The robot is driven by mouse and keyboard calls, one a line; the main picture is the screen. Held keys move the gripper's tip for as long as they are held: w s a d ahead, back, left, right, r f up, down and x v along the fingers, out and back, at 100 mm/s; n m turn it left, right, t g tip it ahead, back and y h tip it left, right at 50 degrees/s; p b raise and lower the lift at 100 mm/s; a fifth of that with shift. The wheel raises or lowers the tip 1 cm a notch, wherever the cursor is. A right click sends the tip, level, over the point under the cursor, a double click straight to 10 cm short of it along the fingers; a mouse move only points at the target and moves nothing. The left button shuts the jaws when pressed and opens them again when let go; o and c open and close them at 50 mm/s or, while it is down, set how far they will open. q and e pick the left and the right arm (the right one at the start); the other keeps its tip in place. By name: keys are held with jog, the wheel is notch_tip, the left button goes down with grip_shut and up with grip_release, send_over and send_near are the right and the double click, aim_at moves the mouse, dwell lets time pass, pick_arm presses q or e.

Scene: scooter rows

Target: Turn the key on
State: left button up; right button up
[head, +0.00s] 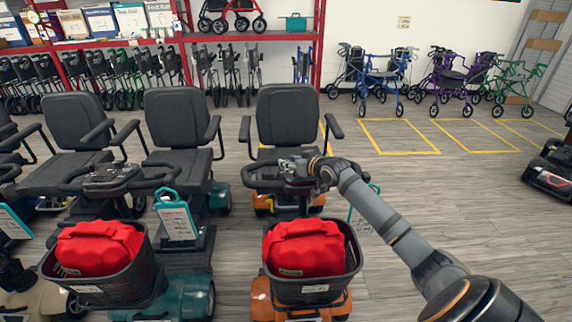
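The orange scooter (259,301) stands in the middle, with a dark seat (286,112), a handlebar (262,174) and a front basket (350,262). My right arm reaches in from the lower right, and my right gripper (297,168) is over the middle of this handlebar, at its control panel. The fingers blend with the dark panel, so I cannot see whether they are open or shut, or whether they touch anything. I cannot make out a key; that spot is covered by the gripper or too small. My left gripper is out of view.
A red bag (303,248) fills the basket. A teal scooter (188,296) with another red bag (99,246) stands close on the left. Red shelving (187,40) and several walkers line the back. Floor with yellow-marked bays (398,152) is open on the right.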

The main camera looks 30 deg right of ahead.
jog(key=x, duration=0.3)
jog(key=shift+s, duration=0.1)
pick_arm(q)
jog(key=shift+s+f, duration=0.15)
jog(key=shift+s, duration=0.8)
pick_arm(e)
grip_shut()
